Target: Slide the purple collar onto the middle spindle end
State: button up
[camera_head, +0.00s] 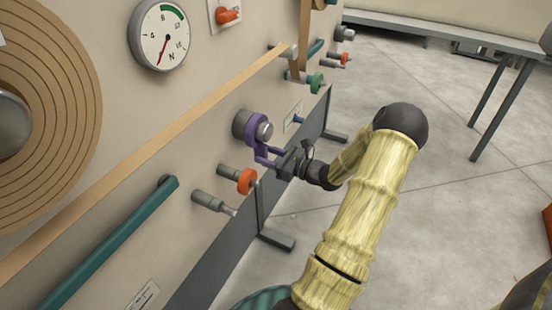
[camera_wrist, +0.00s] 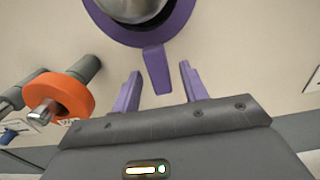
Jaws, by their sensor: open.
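The purple collar (camera_head: 253,141) sits around a thick grey spindle end (camera_head: 264,131) on the machine's panel. The wrist view shows the collar (camera_wrist: 184,22) from below at the top, with its tab pointing down and the metal spindle end (camera_wrist: 135,6) inside its ring. How far the collar is seated along the spindle cannot be told. My gripper (camera_head: 267,156) is just below the collar. Its two purple fingers (camera_wrist: 160,70) are open, one on each side of the tab, with visible gaps and nothing held.
An orange collar (camera_head: 246,181) is on a thinner spindle below, and it shows at left in the wrist view (camera_wrist: 62,96). A bare grey spindle (camera_head: 207,200) is lower left. A tan strip (camera_head: 170,110) crosses the panel above. Open floor (camera_head: 370,240) lies right.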

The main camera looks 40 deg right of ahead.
jog(key=shift+x, duration=0.9)
grip_shut()
jog(key=c, duration=0.7)
grip_release()
grip_shut()
jog(key=shift+s, duration=0.1)
